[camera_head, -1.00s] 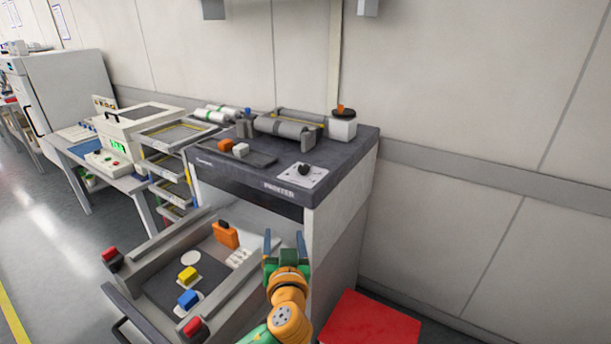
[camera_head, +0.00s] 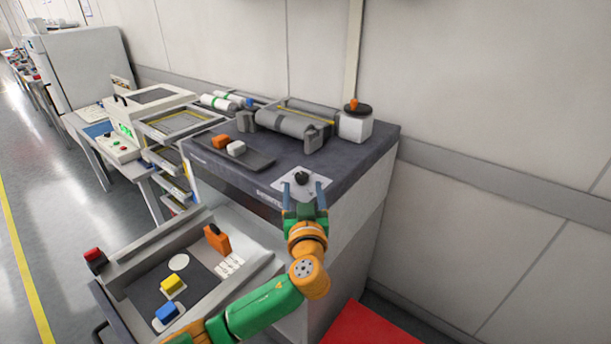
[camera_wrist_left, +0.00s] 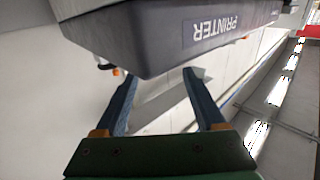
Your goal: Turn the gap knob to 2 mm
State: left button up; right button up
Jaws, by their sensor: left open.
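The gap knob (camera_head: 302,178) is a small black round knob on a pale plate (camera_head: 318,186) at the front right corner of the dark printer top (camera_head: 352,168). My left gripper (camera_head: 304,192) is open and empty, its two blue-grey fingers pointing toward the knob, at the printer's front edge. In the head view the fingers overlap the plate, and I cannot tell whether they touch anything. In the left wrist view the open fingers (camera_wrist_left: 158,78) lie across from the printer's labelled front (camera_wrist_left: 205,32), and the knob cannot be made out. The plate's markings are too small to read. My right gripper is not in view.
An open drawer (camera_head: 262,262) below holds yellow (camera_head: 173,284), blue (camera_head: 167,312) and orange (camera_head: 218,241) items. A red surface (camera_head: 365,326) lies low at right.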

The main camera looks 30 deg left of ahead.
aim_at(296, 178)
pick_arm(q)
jog(key=x, duration=0.3)
jog(key=shift+w+a+p, duration=0.15)
jog(key=shift+a+p, duration=0.05)
jog(key=shift+p, duration=0.1)
jog(key=shift+w+f, duration=0.1)
jog(key=shift+w, duration=0.05)
grip_shut()
jog(key=shift+s+m+t+h, duration=0.2)
jog(key=shift+m+t+h, duration=0.1)
jog(key=shift+h, duration=0.1)
